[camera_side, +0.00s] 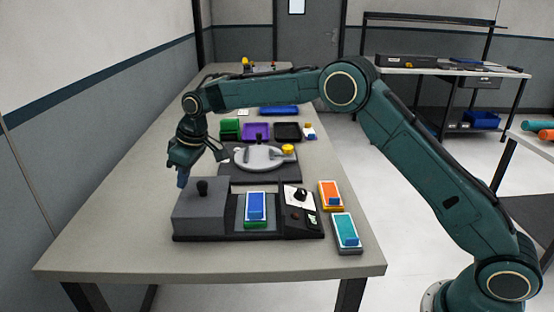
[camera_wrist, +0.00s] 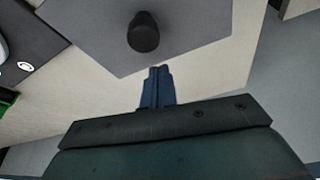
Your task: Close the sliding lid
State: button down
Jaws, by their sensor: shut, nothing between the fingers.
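The sliding lid is a grey block-like cover (camera_side: 200,215) with a black knob (camera_side: 202,187) on top. It sits at the left end of a dark base (camera_side: 215,238). Right of it, a blue-and-green block (camera_side: 256,208) stands uncovered in the base. My gripper (camera_side: 183,181) is shut and empty, pointing down at the lid's far left side. In the wrist view the closed fingertips (camera_wrist: 159,74) show near the edge of the grey lid (camera_wrist: 195,28), with its knob (camera_wrist: 143,33) beyond. I cannot tell whether the fingers touch the lid.
A panel with a black dial (camera_side: 301,194) adjoins the base on the right. Orange (camera_side: 330,194) and teal (camera_side: 346,232) blocks stand beside it. A grey round fixture (camera_side: 258,158) is behind, with green, purple and black trays (camera_side: 287,131) farther back. The table's left strip is clear.

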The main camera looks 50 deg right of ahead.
jog(key=shift+s+d, duration=0.65)
jog(key=shift+s, duration=0.35)
